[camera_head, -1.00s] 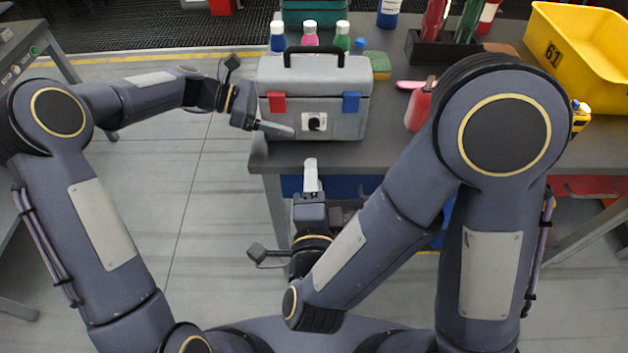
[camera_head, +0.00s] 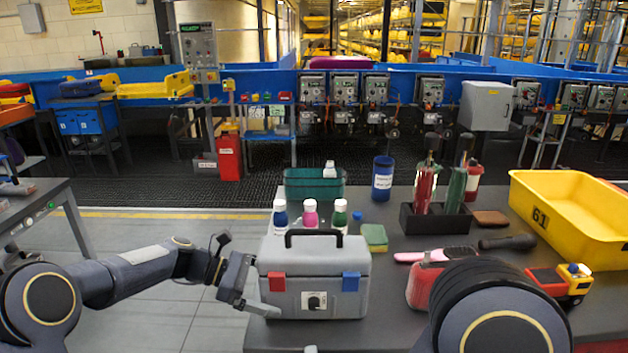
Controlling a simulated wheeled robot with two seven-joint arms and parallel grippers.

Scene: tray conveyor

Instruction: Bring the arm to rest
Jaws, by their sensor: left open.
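My left gripper (camera_head: 260,309) is open, at the lower left front of a grey toolbox (camera_head: 318,266) with a black handle and red and blue latches. Its fingers overlap the box's left edge in the picture; I cannot tell whether they touch it. They hold nothing that I can see. My left arm reaches in from the left, over the floor. Of my right gripper, only a pale tip (camera_head: 310,349) shows at the bottom edge, in front of the table, so its jaws are hidden. My right arm's large rounded joint covers the lower right of the view.
On the table (camera_head: 390,300) stand several small bottles, a green bin (camera_head: 314,184), a sponge (camera_head: 374,237), a red container (camera_head: 422,286) and a yellow crate (camera_head: 566,215). Open floor (camera_head: 150,240) lies left of the table. Blue conveyors run along the back.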

